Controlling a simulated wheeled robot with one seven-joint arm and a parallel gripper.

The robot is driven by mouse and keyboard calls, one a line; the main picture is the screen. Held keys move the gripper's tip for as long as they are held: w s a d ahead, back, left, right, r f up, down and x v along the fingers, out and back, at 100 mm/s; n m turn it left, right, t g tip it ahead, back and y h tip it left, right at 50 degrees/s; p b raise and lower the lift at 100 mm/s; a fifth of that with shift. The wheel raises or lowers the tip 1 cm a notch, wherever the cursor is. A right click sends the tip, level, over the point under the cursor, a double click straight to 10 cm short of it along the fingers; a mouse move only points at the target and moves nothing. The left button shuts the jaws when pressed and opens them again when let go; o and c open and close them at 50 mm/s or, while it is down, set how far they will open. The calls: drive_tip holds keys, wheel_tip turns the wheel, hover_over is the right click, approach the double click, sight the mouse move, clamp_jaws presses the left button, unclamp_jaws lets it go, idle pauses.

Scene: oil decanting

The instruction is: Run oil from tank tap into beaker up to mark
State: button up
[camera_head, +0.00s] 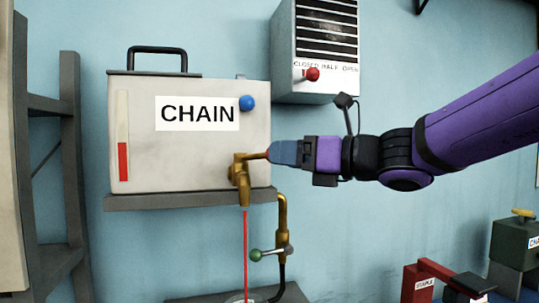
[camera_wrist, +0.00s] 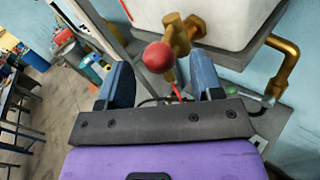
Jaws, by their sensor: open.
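The white tank (camera_head: 190,160) labelled CHAIN stands on a grey shelf, with a red level strip (camera_head: 123,160) at its left. Its brass tap (camera_head: 240,180) is at the lower right and also shows in the wrist view (camera_wrist: 180,35). A thin red oil stream (camera_head: 246,255) falls from the spout. My gripper (camera_head: 272,152) is at the tap's handle from the right. In the wrist view, my open gripper (camera_wrist: 163,80) has the handle's red knob (camera_wrist: 158,57) between its blue fingers. The beaker is mostly below the head view's edge; its level and mark are hidden.
A brass pipe (camera_head: 283,215) with a green-knobbed valve (camera_head: 256,254) is right of the stream. A vent box (camera_head: 314,45) with a red-knobbed lever (camera_head: 312,74) hangs above my gripper. A dark rack (camera_head: 50,180) stands left.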

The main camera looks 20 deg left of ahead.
sight(266, 154)
drive_tip(key=shift+x, duration=2.4)
clamp_jaws()
